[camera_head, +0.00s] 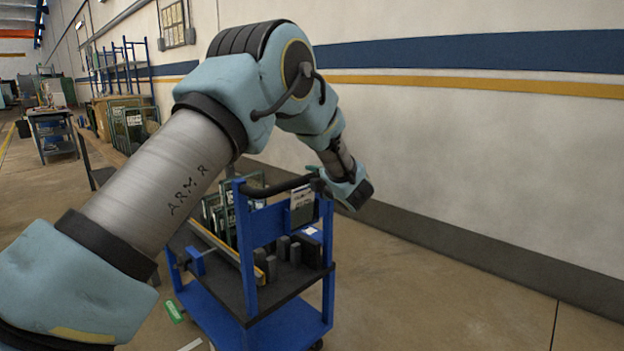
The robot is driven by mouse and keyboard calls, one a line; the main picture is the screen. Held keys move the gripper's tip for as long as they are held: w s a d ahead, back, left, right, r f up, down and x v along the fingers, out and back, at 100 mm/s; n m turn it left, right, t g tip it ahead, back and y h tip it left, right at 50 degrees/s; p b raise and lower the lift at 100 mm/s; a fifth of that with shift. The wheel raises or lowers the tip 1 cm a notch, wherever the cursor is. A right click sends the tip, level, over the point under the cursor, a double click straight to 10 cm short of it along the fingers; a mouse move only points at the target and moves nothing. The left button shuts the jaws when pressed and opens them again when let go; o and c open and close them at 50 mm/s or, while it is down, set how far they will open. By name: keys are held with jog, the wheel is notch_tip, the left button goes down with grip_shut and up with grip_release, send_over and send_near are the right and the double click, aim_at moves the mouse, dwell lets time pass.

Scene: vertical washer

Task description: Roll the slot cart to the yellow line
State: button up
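The slot cart (262,300) is blue, with a dark middle shelf, a lower blue deck and a black handle bar (272,187) across its top. It stands on the floor below my arm. My gripper (319,185) is at the right end of the handle bar. Its fingers are small and partly hidden by the wrist, so I cannot tell whether they close on the bar or only sit beside it. A thin yellow line (8,139) runs along the floor at the far left.
Dark blocks (289,248) and green-framed panels (222,220) ride on the cart. A wall (480,150) with blue and yellow stripes runs along the right. A workbench (52,130) and racks (122,65) stand far left. Floor right of the cart is clear. A green item (174,311) lies beside the cart.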

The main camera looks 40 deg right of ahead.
jog(key=shift+o, duration=0.4)
jog(key=b+v, duration=0.2)
jog(key=v, duration=0.8)
jog(key=shift+s+b, duration=0.3)
jog(key=shift+s, duration=0.1)
jog(key=shift+s, duration=0.1)
